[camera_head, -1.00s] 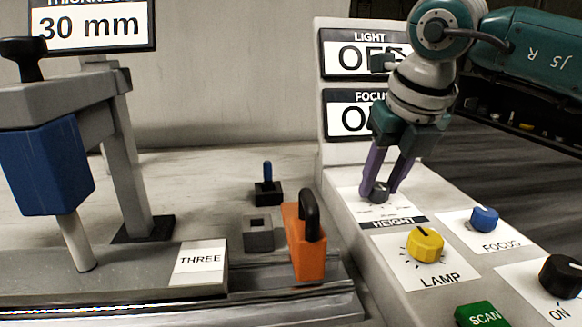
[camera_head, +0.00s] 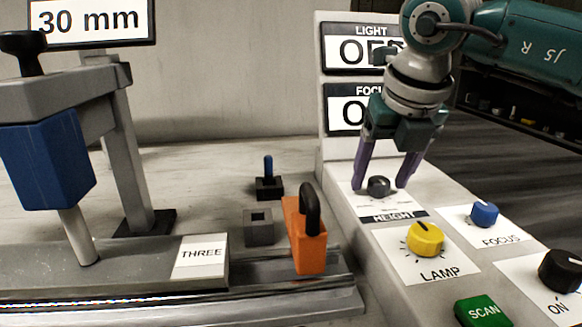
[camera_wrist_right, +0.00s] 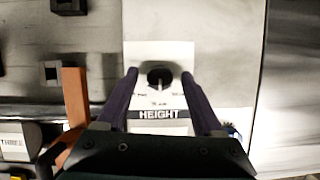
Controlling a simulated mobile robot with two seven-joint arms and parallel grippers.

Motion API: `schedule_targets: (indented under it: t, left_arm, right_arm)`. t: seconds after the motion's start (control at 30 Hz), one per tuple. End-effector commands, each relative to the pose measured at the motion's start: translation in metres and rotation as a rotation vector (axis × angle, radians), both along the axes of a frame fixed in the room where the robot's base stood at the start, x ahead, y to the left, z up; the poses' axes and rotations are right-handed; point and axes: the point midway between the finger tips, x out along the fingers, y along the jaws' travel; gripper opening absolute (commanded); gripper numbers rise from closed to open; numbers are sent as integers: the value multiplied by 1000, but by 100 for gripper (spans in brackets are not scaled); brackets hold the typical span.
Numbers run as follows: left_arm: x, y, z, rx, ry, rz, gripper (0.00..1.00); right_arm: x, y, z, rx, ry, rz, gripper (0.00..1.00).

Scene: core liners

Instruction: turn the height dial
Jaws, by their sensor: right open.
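The height dial (camera_head: 378,186) is a small dark grey knob on a white plate labelled HEIGHT (camera_head: 393,217), on the sloping light panel. In the right wrist view the dial (camera_wrist_right: 160,77) appears as a dark round knob with a pale pointer line directed down towards the label. My right gripper (camera_head: 380,187) is open, with its purple fingers on either side of the dial and gaps between them and the knob. In the right wrist view the fingertips (camera_wrist_right: 160,72) flank the dial without touching it. My left gripper is not in view.
A yellow LAMP knob (camera_head: 425,239), a blue FOCUS knob (camera_head: 484,214), a black knob (camera_head: 560,271) and a green SCAN button (camera_head: 482,311) share the panel. An orange block with a black handle (camera_head: 305,240) stands left. LIGHT and FOCUS displays (camera_head: 348,93) rise behind.

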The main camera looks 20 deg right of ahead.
Motion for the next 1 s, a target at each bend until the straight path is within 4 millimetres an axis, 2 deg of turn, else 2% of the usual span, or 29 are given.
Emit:
schedule_targets:
  t: [0.17,0.4,0.53,0.7,1.0]
  left_arm:
    - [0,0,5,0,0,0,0]
    - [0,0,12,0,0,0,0]
    - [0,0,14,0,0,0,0]
    - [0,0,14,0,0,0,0]
    - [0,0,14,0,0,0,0]
  right_arm:
    - [-6,2,19,-1,-4,1,69]
    - [-24,8,65,-1,-6,1,69]
    - [-31,11,82,0,-3,1,69]
    - [-36,12,91,0,-1,0,69]
    - [-36,12,92,0,-1,-1,69]
